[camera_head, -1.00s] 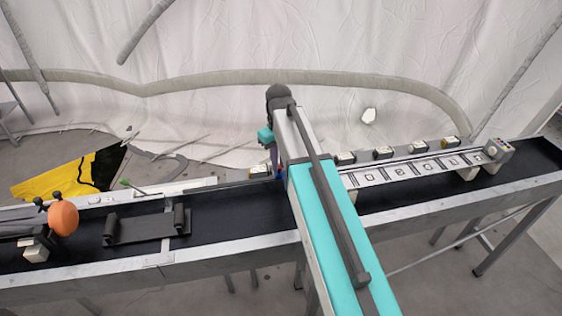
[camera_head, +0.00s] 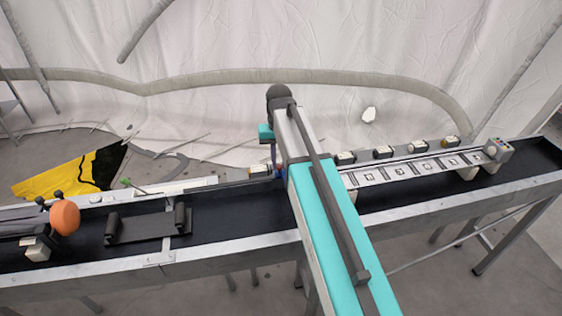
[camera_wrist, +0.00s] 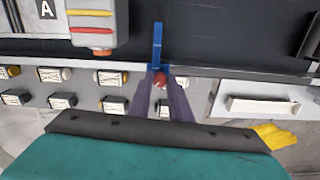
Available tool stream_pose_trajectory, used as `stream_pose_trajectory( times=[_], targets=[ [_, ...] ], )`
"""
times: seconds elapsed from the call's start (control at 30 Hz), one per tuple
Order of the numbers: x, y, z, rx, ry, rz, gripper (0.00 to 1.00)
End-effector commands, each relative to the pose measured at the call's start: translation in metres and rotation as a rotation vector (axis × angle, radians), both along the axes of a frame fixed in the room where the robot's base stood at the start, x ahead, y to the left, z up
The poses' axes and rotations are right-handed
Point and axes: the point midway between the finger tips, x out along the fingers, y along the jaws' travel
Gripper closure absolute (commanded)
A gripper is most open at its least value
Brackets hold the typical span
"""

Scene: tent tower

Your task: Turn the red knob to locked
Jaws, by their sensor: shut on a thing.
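In the wrist view the red knob (camera_wrist: 159,79) shows small between the tips of my gripper (camera_wrist: 161,82). The two dark fingers (camera_wrist: 180,104) reach up the picture and are shut on it, covering its sides. A narrow blue piece (camera_wrist: 157,42) extends from the knob towards the top of the picture; I cannot tell whether it is part of the knob. No locked mark is readable. In the head view my gripper (camera_head: 274,163) is at the bench's back edge, mostly hidden by my arm, and the knob cannot be made out.
Several small labelled blocks (camera_wrist: 115,105) line the panel to the left of the knob in the wrist view. A grey box (camera_wrist: 98,22) with coloured bars stands close by. A white handle (camera_wrist: 262,104) is at the right.

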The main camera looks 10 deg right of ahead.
Motion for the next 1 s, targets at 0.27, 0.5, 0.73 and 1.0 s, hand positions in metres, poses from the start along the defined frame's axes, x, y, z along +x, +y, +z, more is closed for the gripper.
stream_pose_trajectory(
  times=[0.27,0.5,0.73,1.0],
  targets=[
    [0.001,0.0,0.001,0.0,-0.005,0.001,0.72],
    [0.001,0.0,0.0,0.0,-0.003,0.001,0.64],
    [0.001,0.0,0.003,0.0,-0.002,0.002,0.64],
    [0.001,0.0,0.022,0.0,-0.002,0.002,0.64]
  ],
)
